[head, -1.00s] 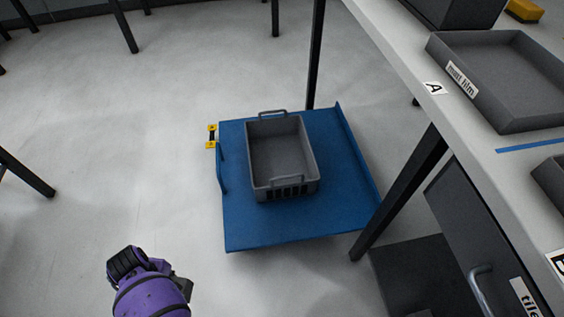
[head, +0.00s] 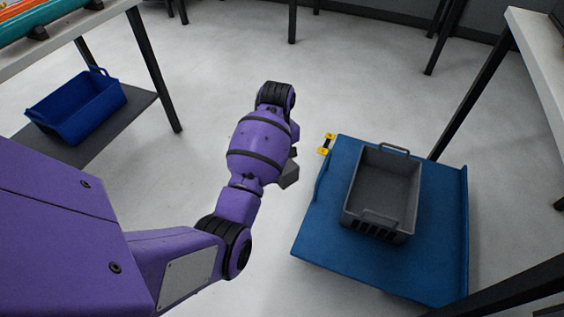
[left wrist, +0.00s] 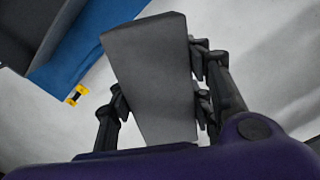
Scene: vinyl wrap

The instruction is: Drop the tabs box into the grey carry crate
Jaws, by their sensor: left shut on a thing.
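The tabs box (left wrist: 150,80) is a plain dark grey box in the left wrist view. My left gripper (left wrist: 160,90) is shut on it, with black fingers on both sides. In the head view a small grey part of the box (head: 289,176) shows beside my purple wrist; the fingers are mostly hidden there. The grey carry crate (head: 402,183) is open and looks empty. It stands upright on the blue cart, to the right of my left gripper and apart from it. A dark grey part of the crate (left wrist: 25,30) shows at the wrist view's upper left. My right gripper is not in view.
The blue cart (head: 330,225) has a raised right edge and a yellow-and-black fitting (head: 326,144) at its left. A blue bin (head: 76,105) sits on a low shelf at left. Bench legs stand around; grey floor lies clear between gripper and cart.

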